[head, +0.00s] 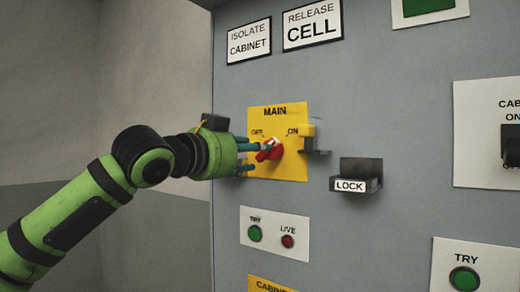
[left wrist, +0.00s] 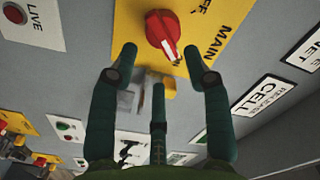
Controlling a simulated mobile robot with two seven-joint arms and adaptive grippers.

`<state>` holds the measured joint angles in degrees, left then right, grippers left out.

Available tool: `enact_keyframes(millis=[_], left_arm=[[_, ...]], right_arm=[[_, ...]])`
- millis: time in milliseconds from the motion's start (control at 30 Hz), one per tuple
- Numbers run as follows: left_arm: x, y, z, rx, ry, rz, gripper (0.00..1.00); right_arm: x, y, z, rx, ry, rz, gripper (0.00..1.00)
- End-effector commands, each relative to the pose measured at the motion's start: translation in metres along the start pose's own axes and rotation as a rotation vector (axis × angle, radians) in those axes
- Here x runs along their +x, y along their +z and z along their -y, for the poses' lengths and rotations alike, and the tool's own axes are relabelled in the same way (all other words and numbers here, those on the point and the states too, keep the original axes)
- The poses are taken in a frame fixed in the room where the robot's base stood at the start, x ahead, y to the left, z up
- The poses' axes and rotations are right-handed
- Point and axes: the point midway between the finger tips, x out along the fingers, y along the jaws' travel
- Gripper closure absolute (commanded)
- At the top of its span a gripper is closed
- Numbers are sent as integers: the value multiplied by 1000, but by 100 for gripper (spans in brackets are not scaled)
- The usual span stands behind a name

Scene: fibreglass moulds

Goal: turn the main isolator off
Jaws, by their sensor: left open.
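The main isolator is a red rotary knob (head: 275,150) on a yellow plate (head: 285,171) marked MAIN, with OFF at upper left and ON at upper right. In the left wrist view the red knob (left wrist: 162,30) has its pale-marked end toward the ON side. My left gripper (head: 259,153) is open in front of the knob, its teal fingers hiding part of it in the head view. In the left wrist view the fingers of my gripper (left wrist: 160,62) are spread, with the knob just beyond the tips; contact cannot be told. My right gripper is not in view.
A yellow block (head: 306,130) on a dark bracket (head: 315,150) sits right of the knob. A dark LOCK holder (head: 357,172) juts out further right. Below is a TRY/LIVE panel (head: 272,250). Label signs (head: 312,24) are above. Free room lies left of the cabinet.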

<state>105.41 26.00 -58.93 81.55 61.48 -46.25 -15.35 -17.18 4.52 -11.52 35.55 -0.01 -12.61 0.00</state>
Motion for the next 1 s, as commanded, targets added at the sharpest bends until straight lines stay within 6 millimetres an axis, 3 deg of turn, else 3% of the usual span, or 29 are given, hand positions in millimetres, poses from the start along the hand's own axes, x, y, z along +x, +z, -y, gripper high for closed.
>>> enact_keyframes(millis=[100,300,633,700,767,1000], left_arm=[[20,-3,2,-2,1,0,51],[41,-2,2,-2,0,-1,51],[45,0,0,-1,-1,-1,51],[45,0,1,-2,-1,-1,79],[45,0,1,-1,-1,-1,100],[45,0,1,-4,-1,-1,100]], right_arm=[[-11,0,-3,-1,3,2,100],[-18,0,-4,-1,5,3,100],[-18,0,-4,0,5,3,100],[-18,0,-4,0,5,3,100],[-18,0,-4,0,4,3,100],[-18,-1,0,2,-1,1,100]])
